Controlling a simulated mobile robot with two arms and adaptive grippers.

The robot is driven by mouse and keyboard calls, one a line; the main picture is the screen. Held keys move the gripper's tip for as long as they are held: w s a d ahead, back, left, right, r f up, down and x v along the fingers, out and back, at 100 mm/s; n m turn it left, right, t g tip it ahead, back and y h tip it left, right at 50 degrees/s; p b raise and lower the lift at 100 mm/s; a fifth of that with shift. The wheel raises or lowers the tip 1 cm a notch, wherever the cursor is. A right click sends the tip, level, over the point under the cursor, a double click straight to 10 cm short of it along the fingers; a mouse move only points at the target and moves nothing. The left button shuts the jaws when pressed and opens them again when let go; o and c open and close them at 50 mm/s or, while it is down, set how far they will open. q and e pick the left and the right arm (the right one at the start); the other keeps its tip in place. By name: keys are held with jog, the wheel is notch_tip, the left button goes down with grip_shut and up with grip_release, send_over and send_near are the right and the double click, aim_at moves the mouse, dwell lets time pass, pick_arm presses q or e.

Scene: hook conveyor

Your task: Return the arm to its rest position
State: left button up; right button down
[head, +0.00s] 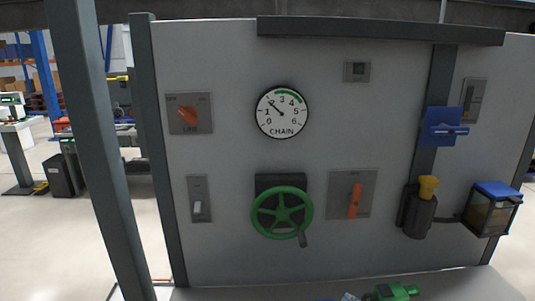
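Neither of my grippers shows in the head view, and I cannot make out either arm. A grey control panel (230,60) faces me. It carries a round dial marked CHAIN (281,125), its needle pointing to the upper left. An orange rotary switch (188,115) is left of the dial. Below are a switch with a white rocker (197,208), a green handwheel (265,211) with a dark crank handle, and an upright orange lever (355,201) on a grey plate.
Right on the panel are a blue bracket (440,130), a yellow knob (428,187) on a dark body, and a blue-topped box (497,190). A grey post (100,150) stands at the left. A green object (392,292) lies at the bottom edge, partly cut off.

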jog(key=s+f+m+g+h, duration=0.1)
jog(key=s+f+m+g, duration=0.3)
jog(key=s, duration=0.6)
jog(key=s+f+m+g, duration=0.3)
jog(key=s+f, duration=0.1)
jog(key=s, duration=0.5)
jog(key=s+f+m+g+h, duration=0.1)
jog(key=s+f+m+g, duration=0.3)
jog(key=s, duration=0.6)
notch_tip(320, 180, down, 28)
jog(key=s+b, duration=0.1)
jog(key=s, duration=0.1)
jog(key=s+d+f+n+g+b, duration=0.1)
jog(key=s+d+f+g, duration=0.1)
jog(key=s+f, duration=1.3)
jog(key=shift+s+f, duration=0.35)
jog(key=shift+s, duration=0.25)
